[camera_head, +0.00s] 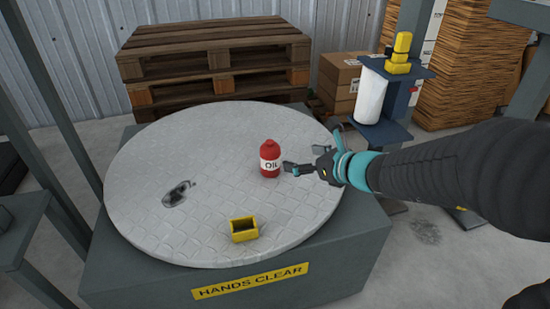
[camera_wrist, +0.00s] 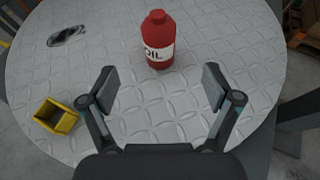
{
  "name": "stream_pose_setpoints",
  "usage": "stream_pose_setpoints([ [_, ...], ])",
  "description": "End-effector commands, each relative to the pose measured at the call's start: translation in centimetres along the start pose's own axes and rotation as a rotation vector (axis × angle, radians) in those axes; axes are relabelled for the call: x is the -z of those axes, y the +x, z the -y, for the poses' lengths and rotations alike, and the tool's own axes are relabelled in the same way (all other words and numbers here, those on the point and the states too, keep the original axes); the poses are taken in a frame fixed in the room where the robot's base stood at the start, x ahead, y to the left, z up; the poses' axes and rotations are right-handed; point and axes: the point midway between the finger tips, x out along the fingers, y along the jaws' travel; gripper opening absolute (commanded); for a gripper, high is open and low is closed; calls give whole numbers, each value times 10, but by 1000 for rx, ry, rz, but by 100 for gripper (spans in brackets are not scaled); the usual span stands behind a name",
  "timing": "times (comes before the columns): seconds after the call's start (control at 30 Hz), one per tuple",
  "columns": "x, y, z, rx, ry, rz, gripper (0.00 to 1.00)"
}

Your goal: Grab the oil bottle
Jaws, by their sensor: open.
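A red oil bottle (camera_head: 269,163) with a white label reading OIL stands upright on a round grey patterned turntable (camera_head: 190,140). In the wrist view the bottle (camera_wrist: 158,28) is at the top middle, ahead of the fingertips and roughly centred between them. My gripper (camera_head: 291,168) comes in from the right in the head view, just right of the bottle. It also shows in the wrist view (camera_wrist: 158,88), with its two fingers spread wide and nothing between them. A gap shows between the fingertips and the bottle.
A yellow open box (camera_head: 244,230) sits near the turntable's front edge. A dark flat item or mark (camera_head: 177,193) is at its left. The grey base carries a HANDS CLEAR sign (camera_head: 250,281). Wooden pallets (camera_head: 213,60) and a cardboard box (camera_head: 340,80) stand behind.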

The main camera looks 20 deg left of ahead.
Motion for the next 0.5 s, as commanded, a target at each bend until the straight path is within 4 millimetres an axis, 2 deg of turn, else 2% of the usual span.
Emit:
stream_pose_setpoints([
  [0.3,2,56,-1,-2,-1,-1,89],
  [0.5,1,77,0,-1,-1,-1,89],
])
